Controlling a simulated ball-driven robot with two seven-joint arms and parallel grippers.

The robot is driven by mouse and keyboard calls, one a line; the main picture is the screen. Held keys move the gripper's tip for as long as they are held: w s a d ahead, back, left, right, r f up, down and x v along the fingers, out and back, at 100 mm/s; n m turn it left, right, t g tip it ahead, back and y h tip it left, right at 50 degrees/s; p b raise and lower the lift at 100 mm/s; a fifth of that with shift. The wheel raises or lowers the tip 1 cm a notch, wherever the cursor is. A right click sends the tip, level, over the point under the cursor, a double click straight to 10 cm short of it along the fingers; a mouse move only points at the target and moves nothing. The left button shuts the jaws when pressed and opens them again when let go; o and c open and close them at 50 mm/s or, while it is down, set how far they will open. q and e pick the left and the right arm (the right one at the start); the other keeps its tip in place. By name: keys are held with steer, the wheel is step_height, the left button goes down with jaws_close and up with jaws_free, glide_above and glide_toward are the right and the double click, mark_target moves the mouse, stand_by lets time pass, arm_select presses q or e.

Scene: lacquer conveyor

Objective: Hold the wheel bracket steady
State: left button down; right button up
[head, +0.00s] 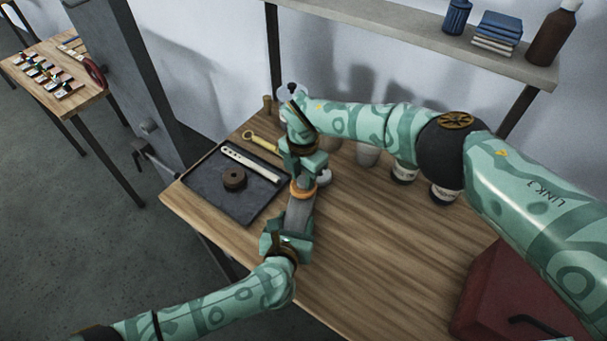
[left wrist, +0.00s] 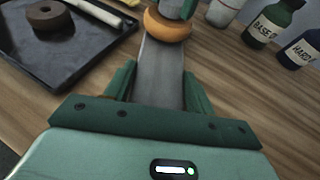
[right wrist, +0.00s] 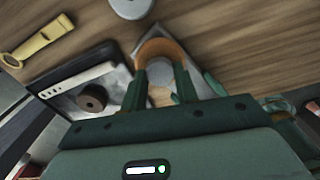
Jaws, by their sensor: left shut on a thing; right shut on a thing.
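The wheel bracket (head: 299,213) is a flat grey bar that stands out from my left gripper above the table. It also shows in the left wrist view (left wrist: 159,75). My left gripper (head: 290,236) is shut on its near end, with one green finger on each side. An orange ring (head: 302,193) sits at the bracket's far end, also seen in the left wrist view (left wrist: 167,26). My right gripper (head: 304,178) is shut on the orange ring from the far side. In the right wrist view the ring (right wrist: 164,47) lies between its fingers, which hide part of it.
A dark tray (head: 205,200) left of the grippers holds a dark round roller (head: 234,178) and a pale slotted strip (head: 252,163). A yellow wrench (head: 262,143) lies behind. Labelled bottles (left wrist: 270,22) stand behind, right. A red box (head: 500,290) is front right. The middle right table is clear.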

steer(key=m, duration=0.6)
steer(key=shift+a+m, duration=0.1)
steer(key=shift+m, duration=0.2)
steer(key=m, duration=0.3)
steer(key=shift+m, duration=0.3)
steer(key=m, duration=0.5)
steer(key=shift+w+m, duration=0.1)
steer(key=shift+m, duration=0.3)
steer(key=m, duration=0.5)
steer(key=o, duration=1)
steer(key=shift+c, duration=0.2)
steer(key=shift+r, duration=2.2)
